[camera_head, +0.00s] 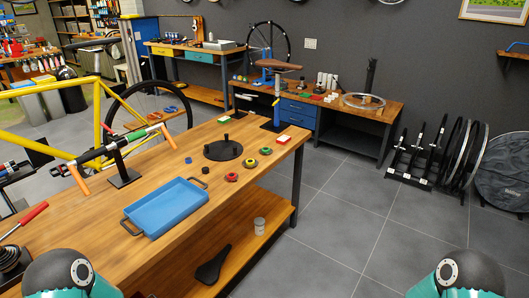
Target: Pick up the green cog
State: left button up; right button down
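Several small round cogs lie on the wooden workbench (160,247), right of the black round stand (223,150). Neither of my grippers is in view; only rounded parts of my two arms show at the bottom left and bottom right corners.
A blue tray (166,208) with dark handles stands on the bench near its front. Small dark and blue pieces (188,160) lie left of the cogs. Red and green-white blocks lie farther back. A yellow bicycle (62,130) stands at left.

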aim_at(266, 150)
jog(key=u, duration=1.75)
jog(key=i, duration=0.1)
jog(key=z, duration=3.15)
jog(key=i, duration=4.35)
jog(key=u, duration=1.35)
